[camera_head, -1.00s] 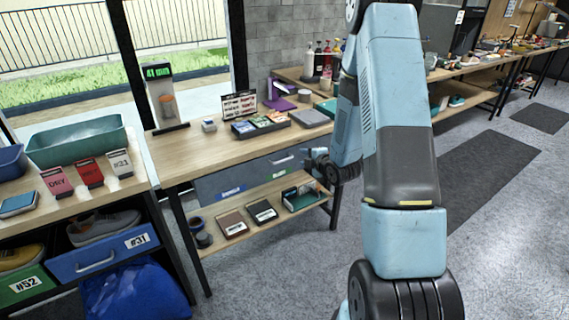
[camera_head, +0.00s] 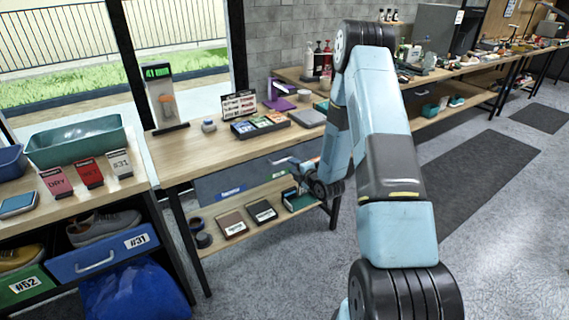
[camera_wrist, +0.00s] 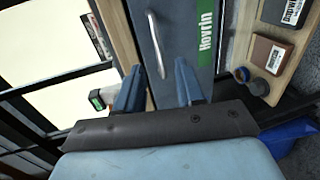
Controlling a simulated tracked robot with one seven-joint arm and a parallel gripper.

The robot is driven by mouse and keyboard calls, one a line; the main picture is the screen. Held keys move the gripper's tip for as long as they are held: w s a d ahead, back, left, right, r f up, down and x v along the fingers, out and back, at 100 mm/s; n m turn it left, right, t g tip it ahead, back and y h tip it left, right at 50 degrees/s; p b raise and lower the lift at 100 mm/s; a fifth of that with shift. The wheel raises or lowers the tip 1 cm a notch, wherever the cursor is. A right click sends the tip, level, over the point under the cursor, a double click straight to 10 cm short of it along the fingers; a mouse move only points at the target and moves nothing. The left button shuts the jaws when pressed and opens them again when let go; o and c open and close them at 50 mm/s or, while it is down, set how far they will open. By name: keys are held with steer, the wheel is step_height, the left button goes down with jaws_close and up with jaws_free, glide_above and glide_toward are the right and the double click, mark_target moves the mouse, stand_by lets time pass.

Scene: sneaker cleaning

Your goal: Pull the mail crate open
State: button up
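A blue-grey front (camera_head: 210,187) under the middle table's top looks like the mail crate; it appears closed. In the wrist view this front (camera_wrist: 176,22) carries a silver bar handle (camera_wrist: 157,45) and a green label (camera_wrist: 207,42) reading "Hovrin". My gripper (camera_wrist: 158,76) is open, with its two fingers well apart and nothing between them. The handle lies just beyond the fingertips, roughly in line with the gap, and looks apart from them. In the head view my gripper (camera_head: 298,168) is in front of the crate's right part and hides some of it.
The lower shelf holds a brown box (camera_head: 232,223), a dark box (camera_head: 262,211) and small dark cups (camera_head: 200,232). The table top (camera_head: 190,150) carries a display and trays. A blue bag (camera_head: 135,292) lies at left. The floor in front of the table is clear.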

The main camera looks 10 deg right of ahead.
steer(key=x, duration=0.6)
steer(key=shift+w, duration=0.25)
steer(key=shift+a, duration=0.1)
jaws_close()
steer(key=shift+f, duration=0.1)
